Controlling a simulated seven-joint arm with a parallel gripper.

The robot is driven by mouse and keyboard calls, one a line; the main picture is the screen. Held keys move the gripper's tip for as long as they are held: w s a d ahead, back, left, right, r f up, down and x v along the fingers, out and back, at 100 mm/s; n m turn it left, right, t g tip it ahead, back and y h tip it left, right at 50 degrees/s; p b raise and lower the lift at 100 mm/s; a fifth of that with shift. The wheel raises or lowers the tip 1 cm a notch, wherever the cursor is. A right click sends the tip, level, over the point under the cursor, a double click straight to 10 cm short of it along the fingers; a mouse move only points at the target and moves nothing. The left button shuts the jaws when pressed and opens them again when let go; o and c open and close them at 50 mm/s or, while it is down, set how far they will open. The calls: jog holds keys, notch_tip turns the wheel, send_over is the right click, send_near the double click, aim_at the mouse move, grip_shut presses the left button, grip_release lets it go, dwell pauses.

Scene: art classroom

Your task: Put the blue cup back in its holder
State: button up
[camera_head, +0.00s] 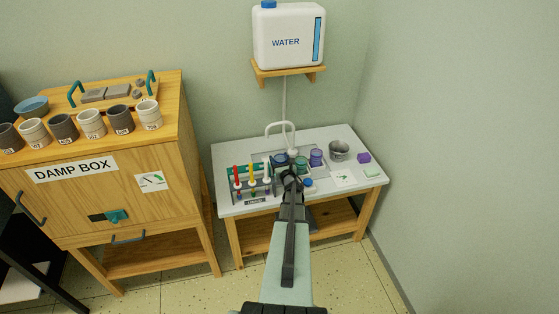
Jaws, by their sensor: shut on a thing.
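My gripper (289,172) is over the middle of the grey-topped table, seen from behind, and its tips hide much of what is at them. The blue cup (280,159) shows as a dark blue shape just beyond the tips, partly covered by my gripper. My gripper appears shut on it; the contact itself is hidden. A teal cup (300,162) and a purple cup (316,157) stand close to its right. I cannot make out the cup holder clearly; my gripper covers part of this area.
A rack with red, yellow and white-handled tools (252,180) stands left of my gripper. A white curved faucet (282,128) rises behind. A small blue-topped item (308,183), metal bowl (339,150), purple block (364,158) and green sponge (372,171) are right. The wall bounds the right side.

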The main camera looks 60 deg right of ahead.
jog(key=shift+f, duration=0.1)
jog(key=o, duration=1.1)
jog(key=shift+o, duration=0.2)
jog(key=shift+f, duration=0.1)
jog(key=v, duration=0.8)
jog(key=shift+r, duration=0.25)
notch_tip(320, 180, up, 8)
jog(key=shift+w+d+f, duration=0.15)
jog(key=shift+w+f, duration=0.05)
jog(key=shift+s, duration=0.1)
